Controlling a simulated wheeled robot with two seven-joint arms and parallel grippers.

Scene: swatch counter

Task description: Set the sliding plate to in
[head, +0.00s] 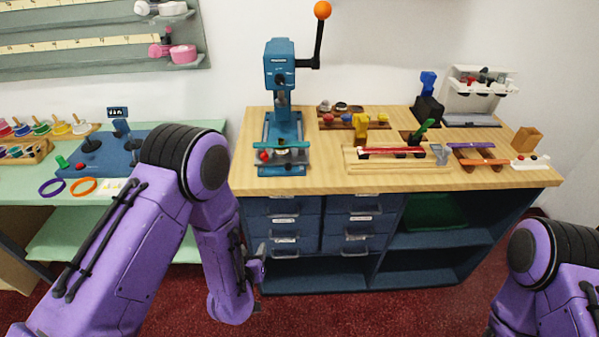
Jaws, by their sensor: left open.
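A blue press (283,75) with an orange-ball lever (322,12) stands upright at the left end of the wooden countertop. At its foot is what looks like the sliding plate (290,152), with a red knob (264,156) at its left front. The plate's exact slide position is too small to tell. My left gripper (257,266) is open, low in front of the drawers at the cabinet's left, well below the press and apart from it. Only the upper part of my right arm shows at the lower right; its gripper is out of view.
The wooden countertop (330,182) also holds wooden trays with red and orange bars, a black block with a blue handle (428,84) and a white case (482,88). A green table (215,128) with coloured rings stands left. The counter's front edge lies above my left gripper.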

